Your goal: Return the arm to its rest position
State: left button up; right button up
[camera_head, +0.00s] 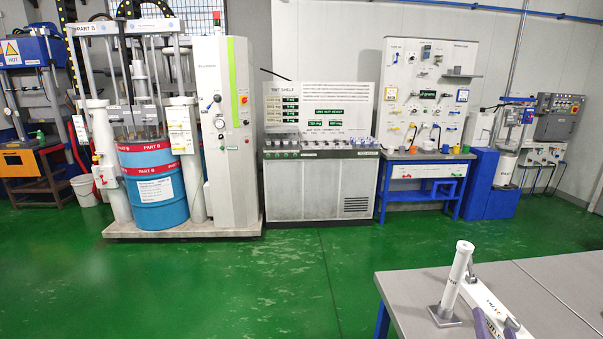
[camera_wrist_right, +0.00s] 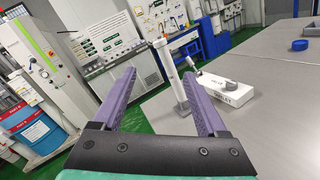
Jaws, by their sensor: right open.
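My right gripper (camera_head: 494,320) shows only in part at the bottom right of the head view, at the grey table. In the right wrist view its two purple fingers (camera_wrist_right: 158,75) are spread wide with nothing between them. A white upright post (camera_head: 455,278) on a square grey base stands on the table; in the wrist view the post (camera_wrist_right: 172,78) shows beyond the fingers, close to the right fingertip in the picture. I cannot tell whether they touch. My left gripper is not in view.
A white lettered block (camera_head: 487,299) with a grey fitting lies beside the post on the grey table (camera_head: 405,300). A blue ring (camera_wrist_right: 299,45) lies farther back. A blue drum (camera_head: 158,208), a tint shelf cabinet (camera_head: 318,190) and a blue bench (camera_head: 425,175) stand across the open green floor.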

jog(key=s+d+f+m+g, duration=0.25)
jog(key=f+m+g, duration=0.65)
jog(key=m, duration=0.8)
jog(key=s+a+f+m+g+y, duration=0.25)
jog(key=a+f+y, duration=0.2)
jog(key=a, duration=0.45)
jog(key=s+a+f+m+g+y, duration=0.2)
jog(key=s+a+f+m+y, duration=0.15)
jog(key=a+f, duration=0.4)
notch_tip(320, 180, down, 30)
jog(key=s+r+b, duration=0.1)
jog(key=s+b, duration=0.2)
jog(key=b, duration=0.3)
pick_arm(q)
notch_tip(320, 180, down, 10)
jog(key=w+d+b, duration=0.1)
jog(key=b, duration=0.3)
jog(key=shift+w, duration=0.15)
pick_arm(e)
jog(key=s+d+f+g, duration=0.2)
jog(key=s+f, duration=1.3)
jog(key=f, duration=0.2)
jog(key=shift+s+f, duration=0.25)
